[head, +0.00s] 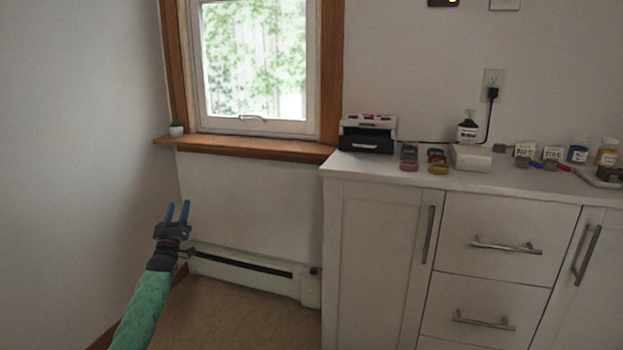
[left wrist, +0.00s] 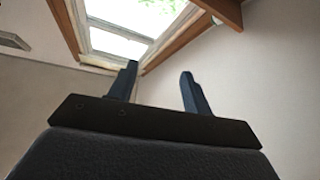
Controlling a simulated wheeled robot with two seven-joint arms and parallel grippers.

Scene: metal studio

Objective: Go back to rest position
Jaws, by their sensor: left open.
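My left gripper (head: 177,212) is raised in the lower left of the head view, on an arm with a green sleeve. Its two blue fingers point up and stand apart with nothing between them. In the left wrist view the open fingers (left wrist: 160,90) show against the wall and window, and they hold nothing. The gripper is left of the white cabinet and touches nothing. My right gripper is in neither view.
A white cabinet (head: 376,250) with drawers stands at the right. On its top are a black and white device (head: 367,134), a white box (head: 471,158) and several small containers. A window (head: 253,60) and baseboard heater (head: 240,268) are behind. The floor (head: 235,320) near the arm is clear.

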